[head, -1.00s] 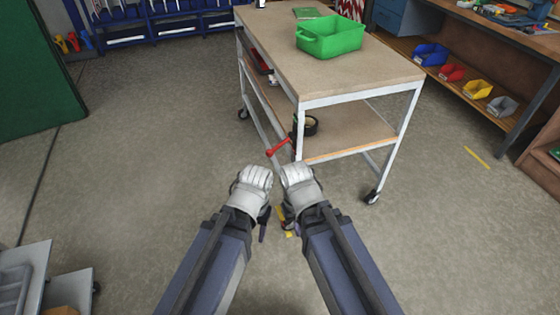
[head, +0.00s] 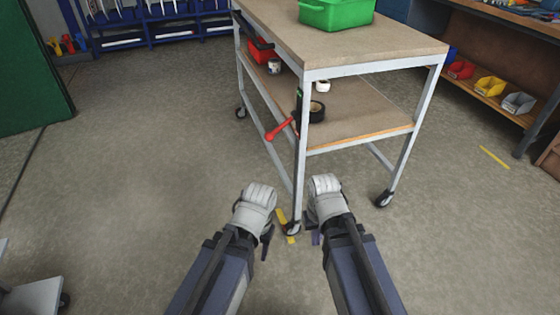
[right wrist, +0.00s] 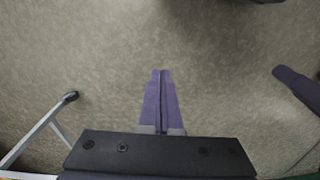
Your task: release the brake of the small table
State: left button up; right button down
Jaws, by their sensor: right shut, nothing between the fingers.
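The small table (head: 375,57) is a wheeled workbench with a wooden top, a lower shelf and pale metal legs. A red lever (head: 279,129) sticks out to the left from its near leg, at about lower-shelf height. A castor (head: 292,229) stands under that leg. My right gripper (head: 315,238) is low beside this castor, on its right, below and apart from the lever. In the right wrist view its purple fingers (right wrist: 161,100) are together with nothing between them. My left gripper (head: 266,246) is low, left of the castor; its finger gap cannot be made out.
A green bin (head: 337,14) stands on the table top. A black roll (head: 314,111) and a red box (head: 262,51) are on the lower shelf. A workbench with coloured bins (head: 490,86) is at the right.

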jog(key=w+a+f+m+t+y+b, duration=0.1)
jog(key=w+f+m+y+b, duration=0.15)
jog(key=f+b, duration=0.75)
jog(key=w+a+f+m+t+y+b, duration=0.15)
jog(key=w+f+b, duration=0.25)
jog(key=f+b, duration=0.5)
jog(key=w+a+r+m+t+y+b, duration=0.3)
jog(key=w+a+r+m+t+y, duration=0.3)
jog(key=w+r, duration=0.35)
jog(key=w+d+r+m+t, duration=0.3)
jog(key=w+r+m+t, duration=0.1)
jog(key=r+m, duration=0.1)
jog(key=w+d+r+m+t+y, duration=0.1)
jog(key=w+d+r+m+t, duration=0.3)
jog(key=r+m, duration=0.1)
jog(key=shift+r+m, duration=0.4)
jog(key=shift+r, duration=0.5)
jog(key=shift+w+t, duration=0.2)
jog(key=shift+t, duration=0.05)
